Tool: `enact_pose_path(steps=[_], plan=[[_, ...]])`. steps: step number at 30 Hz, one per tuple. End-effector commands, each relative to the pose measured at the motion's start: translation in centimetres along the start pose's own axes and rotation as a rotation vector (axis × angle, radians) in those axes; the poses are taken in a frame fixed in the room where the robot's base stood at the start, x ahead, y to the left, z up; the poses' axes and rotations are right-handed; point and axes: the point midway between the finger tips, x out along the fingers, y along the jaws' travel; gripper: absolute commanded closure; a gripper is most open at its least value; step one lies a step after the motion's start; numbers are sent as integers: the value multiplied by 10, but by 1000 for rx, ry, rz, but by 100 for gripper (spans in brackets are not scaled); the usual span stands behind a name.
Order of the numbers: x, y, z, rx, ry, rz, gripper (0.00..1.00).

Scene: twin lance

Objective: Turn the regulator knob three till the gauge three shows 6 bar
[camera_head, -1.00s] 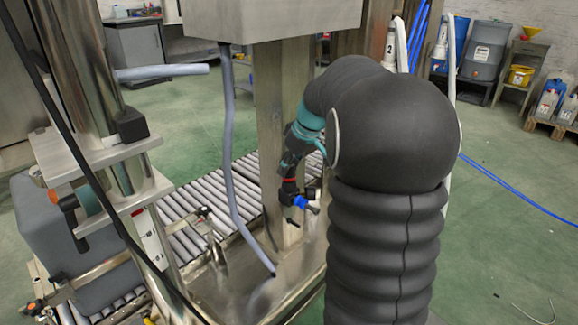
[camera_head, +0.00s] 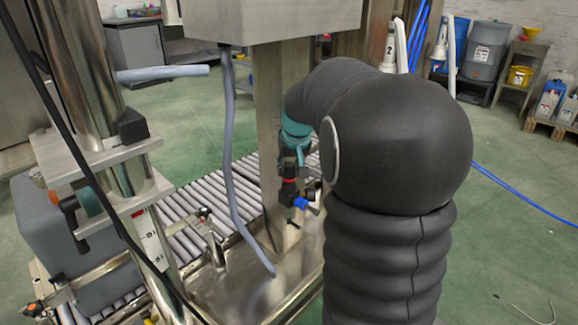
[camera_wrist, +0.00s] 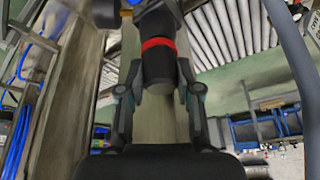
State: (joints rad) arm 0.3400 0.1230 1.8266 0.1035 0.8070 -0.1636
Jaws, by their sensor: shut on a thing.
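The regulator knob (camera_wrist: 158,68) is a black cylinder with a red ring at its far end in the wrist view. My gripper (camera_wrist: 157,82) has its two fingers on either side of the knob and is shut on it. In the head view the regulator (camera_head: 289,194) shows as a small dark body with a red ring and a blue fitting on the steel post. My gripper (camera_head: 292,165) is just above it there, partly hidden and small. I cannot make out a gauge face or its reading in either view.
The steel post (camera_head: 282,100) stands directly behind the regulator. A grey hose (camera_head: 231,150) hangs to its left, and a roller conveyor (camera_head: 190,215) runs past below. A steel clamp stand (camera_head: 105,165) is at the left. Green floor is open at the back left.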

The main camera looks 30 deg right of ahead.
Motion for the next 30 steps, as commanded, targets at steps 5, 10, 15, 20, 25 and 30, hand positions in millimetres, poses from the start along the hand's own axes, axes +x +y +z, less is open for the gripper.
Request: enact_pose_path(steps=[5,10,15,20,25,30], plan=[[0,0,0,31,1,13,100],[0,0,0,39,1,16,100],[0,0,0,38,1,16,100],[0,0,0,38,1,16,46],[0,0,0,38,1,16,40],[-1,0,0,38,1,16,40]])
